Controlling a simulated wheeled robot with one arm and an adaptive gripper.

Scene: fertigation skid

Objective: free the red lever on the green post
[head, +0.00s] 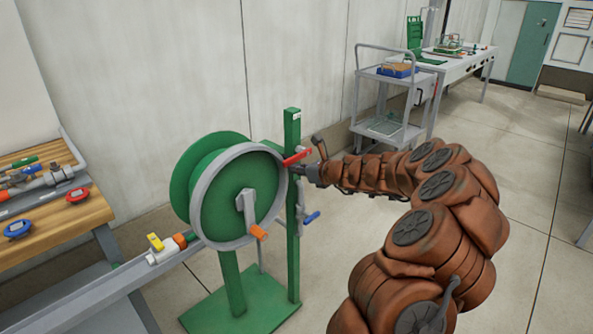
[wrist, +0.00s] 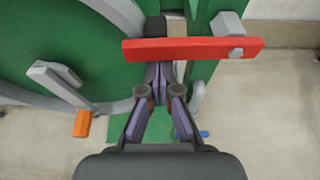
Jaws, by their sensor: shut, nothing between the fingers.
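The red lever (head: 297,157) is on the upper part of the green post (head: 293,210), beside the reel. In the wrist view the red lever (wrist: 180,50) lies almost level across the picture, with a grey bolt (wrist: 236,54) at its right end on a grey block. My gripper (head: 303,171) is at the post just below the lever. In the wrist view my gripper (wrist: 164,82) is shut and empty, its fingers close together. The lever crosses in front of the finger ends and hides part of them. I cannot tell whether they touch it.
A green reel (head: 231,195) with a grey rim and orange crank handle (head: 259,232) stands close left of the post. A blue-handled lever (head: 311,217) sits lower on the post. A wooden bench (head: 60,225) is at left, a grey cart (head: 385,130) behind. The floor at right is clear.

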